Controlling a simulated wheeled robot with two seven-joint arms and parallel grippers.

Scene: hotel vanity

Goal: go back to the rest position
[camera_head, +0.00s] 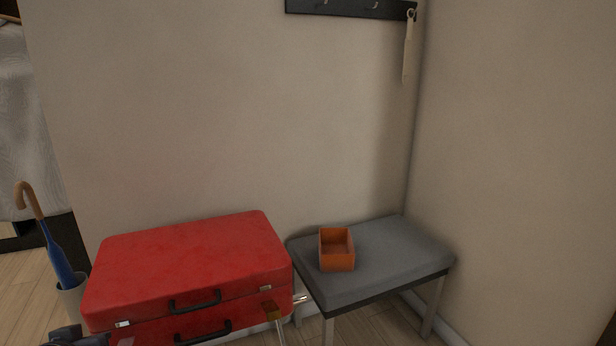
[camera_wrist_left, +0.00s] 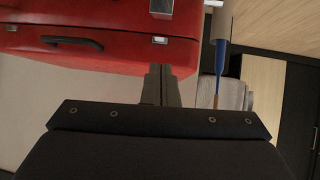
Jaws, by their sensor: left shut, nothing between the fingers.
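My left gripper (camera_wrist_left: 160,70) shows in the left wrist view with its two dark fingers together and nothing between them. It is in front of the red suitcases, apart from them as far as I can tell. In the head view only a dark part, likely of my left arm, shows at the bottom left corner. My right gripper is in neither view.
Two stacked red suitcases (camera_head: 190,260) stand at left. A blue umbrella (camera_head: 58,255) leans in a stand (camera_head: 75,297) beside them. An orange open box (camera_head: 337,250) sits on a grey bench (camera_head: 400,260).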

